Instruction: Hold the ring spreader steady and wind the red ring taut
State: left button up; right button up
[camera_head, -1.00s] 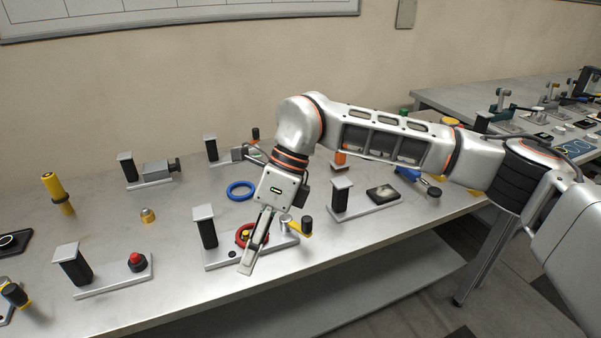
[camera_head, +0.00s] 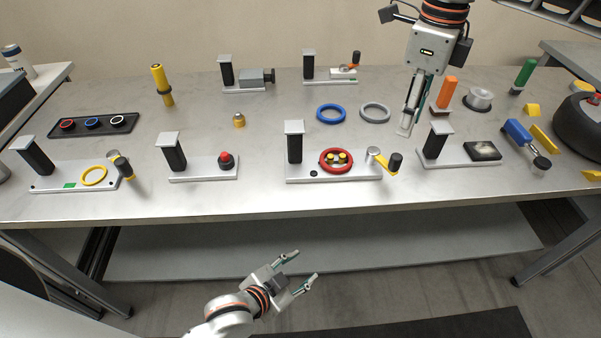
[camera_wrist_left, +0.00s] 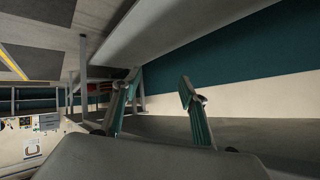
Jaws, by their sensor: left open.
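The ring spreader (camera_head: 300,178) stands near the front middle of the bench: a light base plate with a black post and grey cap. The red ring (camera_head: 323,165) lies on its plate, around yellow pegs.
Similar fixtures stand left with a red knob (camera_head: 226,160) and right with a dark pad (camera_head: 483,150). A blue ring (camera_head: 331,105) and a grey ring (camera_head: 375,112) lie behind the spreader. A lower shelf (camera_head: 200,257) runs below the bench (camera_head: 80,206).

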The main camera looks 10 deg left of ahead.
pick_arm(q)
jog(key=w+d+r+m, duration=0.3)
jog(key=d+r+m, duration=1.4)
jog(key=m, duration=0.2)
jog(key=w+a+r+m+t+y, duration=0.2)
jog(key=a+r+m+t+y, duration=0.15)
jog(key=r+m, duration=0.4)
jog(key=n+t+y, duration=0.2)
jog(key=t+y, duration=0.2)
jog(key=y, duration=0.2)
send_near(295, 153)
jog(key=w, duration=0.2)
jog(key=shift+w, duration=0.3)
jog(key=shift+w+a+n, duration=0.1)
jog(key=shift+a+n, duration=0.15)
jog(key=shift+w+a+r, duration=0.1)
jog(key=shift+w+a, duration=0.05)
jog(key=shift+w, duration=0.1)
jog(key=shift+x, duration=3.6)
